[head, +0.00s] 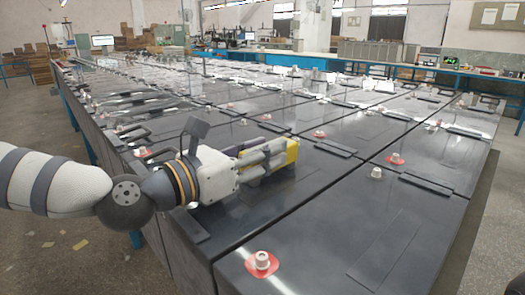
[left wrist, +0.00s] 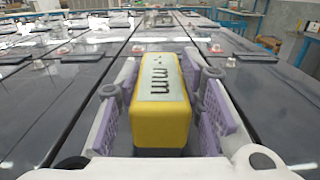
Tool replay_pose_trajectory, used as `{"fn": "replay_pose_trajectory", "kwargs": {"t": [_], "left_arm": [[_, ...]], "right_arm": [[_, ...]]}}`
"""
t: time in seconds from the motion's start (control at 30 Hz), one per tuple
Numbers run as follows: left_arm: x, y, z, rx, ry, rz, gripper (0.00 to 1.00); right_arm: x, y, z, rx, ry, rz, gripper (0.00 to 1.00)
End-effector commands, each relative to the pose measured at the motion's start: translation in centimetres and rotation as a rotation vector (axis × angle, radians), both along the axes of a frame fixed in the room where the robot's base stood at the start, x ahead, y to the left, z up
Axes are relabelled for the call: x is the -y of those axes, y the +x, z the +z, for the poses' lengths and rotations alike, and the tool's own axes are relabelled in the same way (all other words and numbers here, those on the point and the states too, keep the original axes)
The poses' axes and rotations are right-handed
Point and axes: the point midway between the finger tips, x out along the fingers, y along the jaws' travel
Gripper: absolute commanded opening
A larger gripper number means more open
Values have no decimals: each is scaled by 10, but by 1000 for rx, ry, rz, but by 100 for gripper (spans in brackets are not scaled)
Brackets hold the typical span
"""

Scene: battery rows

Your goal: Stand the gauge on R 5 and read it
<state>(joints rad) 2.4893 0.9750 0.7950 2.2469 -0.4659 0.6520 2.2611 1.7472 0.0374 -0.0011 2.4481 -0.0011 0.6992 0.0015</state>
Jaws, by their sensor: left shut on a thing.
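The gauge (left wrist: 162,97) is a yellow block with a pale face marked "mm" on its top in the left wrist view. It also shows in the head view (head: 292,151), partly hidden by fingers. My left gripper (head: 279,157) is shut on the gauge, with a purple-padded finger on each side in the left wrist view (left wrist: 163,108). The gauge is held over the black battery tops; I cannot tell whether it touches them. No R 5 label is readable. My right gripper is not in view.
Black batteries (head: 395,221) stand in close rows with narrow gaps. Pale terminals on red bases stick up from their tops, one at the front (head: 262,262) and another at the right (head: 395,159). Raised dark strips (head: 426,184) lie between batteries. Grey floor (head: 50,240) is at left.

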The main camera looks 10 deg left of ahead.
Motion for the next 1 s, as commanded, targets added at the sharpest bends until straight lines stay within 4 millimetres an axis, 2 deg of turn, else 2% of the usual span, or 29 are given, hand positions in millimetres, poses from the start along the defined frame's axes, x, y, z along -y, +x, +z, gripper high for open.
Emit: {"fn": "replay_pose_trajectory", "kwargs": {"t": [0.13, 0.17, 0.23, 0.63, 1.0], "left_arm": [[0, 0, -4, -1, 0, 0, 0], [0, 0, -4, -1, 0, 0, 39], [0, 0, -3, -1, 1, 0, 55], [-3, -4, 3, 2, 0, 2, 55], [-46, -67, 6, 6, -5, 6, 55]], "right_arm": [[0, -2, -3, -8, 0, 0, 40], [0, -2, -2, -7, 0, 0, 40], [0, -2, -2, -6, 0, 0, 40], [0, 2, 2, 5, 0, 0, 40], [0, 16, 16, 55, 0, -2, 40]]}}
